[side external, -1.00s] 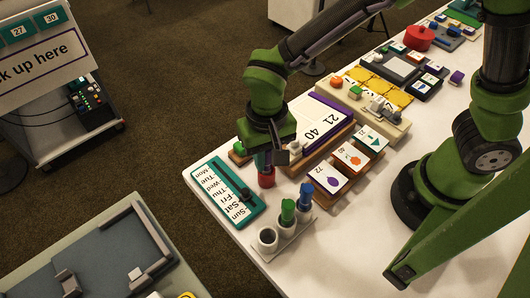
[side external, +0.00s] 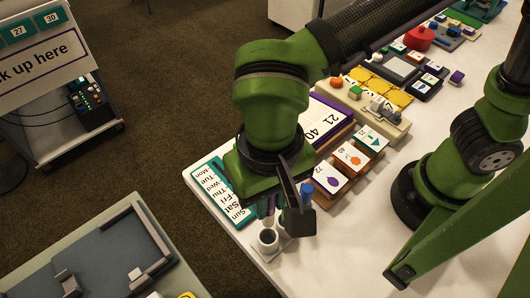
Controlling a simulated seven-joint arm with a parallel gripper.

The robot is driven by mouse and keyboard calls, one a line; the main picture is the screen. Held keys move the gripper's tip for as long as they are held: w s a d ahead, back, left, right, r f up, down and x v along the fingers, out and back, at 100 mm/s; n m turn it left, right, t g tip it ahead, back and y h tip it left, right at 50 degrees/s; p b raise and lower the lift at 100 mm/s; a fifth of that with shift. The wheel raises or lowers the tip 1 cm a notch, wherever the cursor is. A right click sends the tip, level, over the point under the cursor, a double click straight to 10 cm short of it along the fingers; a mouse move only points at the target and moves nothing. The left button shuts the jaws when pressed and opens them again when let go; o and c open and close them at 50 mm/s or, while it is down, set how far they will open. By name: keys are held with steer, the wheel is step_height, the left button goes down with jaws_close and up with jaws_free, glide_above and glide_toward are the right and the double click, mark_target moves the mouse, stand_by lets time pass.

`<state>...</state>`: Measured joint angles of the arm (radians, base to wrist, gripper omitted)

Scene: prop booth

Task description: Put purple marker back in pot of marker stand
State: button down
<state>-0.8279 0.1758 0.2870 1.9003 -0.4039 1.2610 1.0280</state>
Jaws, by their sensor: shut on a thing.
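My gripper (side external: 282,210) is low over the marker stand (side external: 287,246), at the near corner of the white table. It is shut on a slim thing, taken as the purple marker, which my gripper hides almost wholly. The stand's front pot (side external: 268,238) shows an open, empty mouth just below and left of the fingers. A blue marker (side external: 307,187) stands in the rear pot, partly behind a finger. The middle pot and its green marker are mostly covered by my gripper. I cannot tell the gap between the held marker's tip and the front pot.
A teal weekday board (side external: 217,190) lies left of my gripper, partly covered. Picture-card blocks (side external: 328,180) stand in a row to the right, close to the stand. A calendar board (side external: 325,120) lies behind. The table's front edge is close to the stand; bare tabletop lies to the right.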

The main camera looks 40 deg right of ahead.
mark_target(268, 222)
steer(key=shift+s+f+m, duration=0.1)
steer(key=shift+m, duration=0.3)
steer(key=shift+f, duration=3.95)
steer(key=c, duration=0.9)
jaws_free()
steer(key=shift+r, duration=0.15)
